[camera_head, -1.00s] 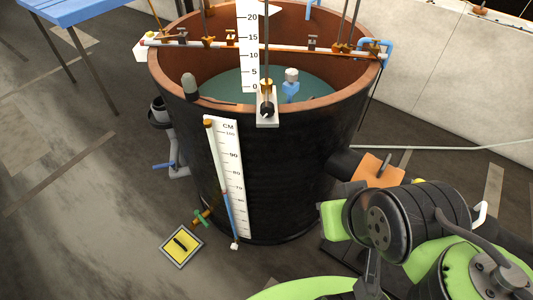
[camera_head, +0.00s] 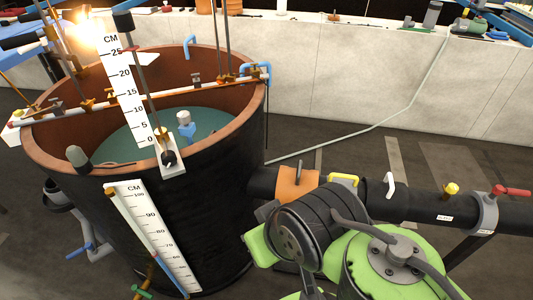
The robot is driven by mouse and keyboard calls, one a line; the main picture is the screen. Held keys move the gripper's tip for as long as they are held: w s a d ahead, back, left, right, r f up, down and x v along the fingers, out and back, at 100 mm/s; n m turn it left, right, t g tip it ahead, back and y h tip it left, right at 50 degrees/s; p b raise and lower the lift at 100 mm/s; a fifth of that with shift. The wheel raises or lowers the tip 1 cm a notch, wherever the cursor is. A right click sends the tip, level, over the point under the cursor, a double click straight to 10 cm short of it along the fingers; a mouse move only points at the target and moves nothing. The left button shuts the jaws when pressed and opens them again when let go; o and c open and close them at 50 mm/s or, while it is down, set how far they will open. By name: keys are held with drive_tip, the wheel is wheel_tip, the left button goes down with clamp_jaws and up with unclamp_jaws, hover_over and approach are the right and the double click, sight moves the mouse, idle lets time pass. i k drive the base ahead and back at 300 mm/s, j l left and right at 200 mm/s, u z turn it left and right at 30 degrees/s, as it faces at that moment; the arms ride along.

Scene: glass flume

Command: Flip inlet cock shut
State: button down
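Several handles show, and I cannot tell for sure which is the inlet cock. On the black pipe (camera_head: 405,203) at the right are a yellow handle (camera_head: 343,179), a white handle (camera_head: 389,186), a yellow knob (camera_head: 451,189) and a red lever (camera_head: 513,191). The pipe's small labels are too small to read. A blue lever (camera_head: 78,250) sits on the grey pipe at the tank's lower left, and a green handle (camera_head: 143,291) is at the bottom edge. My green and black arm is at the lower right, in front of part of the pipe. My gripper is not in view.
The dark round tank (camera_head: 115,190) fills the left, with water inside and rods and a white scale (camera_head: 125,90) above it. An orange block (camera_head: 297,184) sits on the pipe near the tank. A white wall (camera_head: 340,70) with a loaded top runs behind. Floor shows between wall and pipe.

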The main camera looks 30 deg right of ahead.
sight(498, 189)
drive_tip(key=z, duration=3.1)
drive_tip(key=i+l+u, duration=0.1)
drive_tip(key=i+u, duration=0.2)
drive_tip(key=u, duration=0.15)
drive_tip(key=i+l+u, duration=0.25)
drive_tip(key=u, duration=0.15)
drive_tip(key=i+l+u, duration=0.3)
drive_tip(key=u, duration=0.15)
drive_tip(key=i+l+u, duration=0.25)
drive_tip(key=l+u, duration=0.15)
drive_tip(key=i+l+u, duration=0.15)
drive_tip(key=l+u, duration=0.7)
drive_tip(key=k+j, duration=0.05)
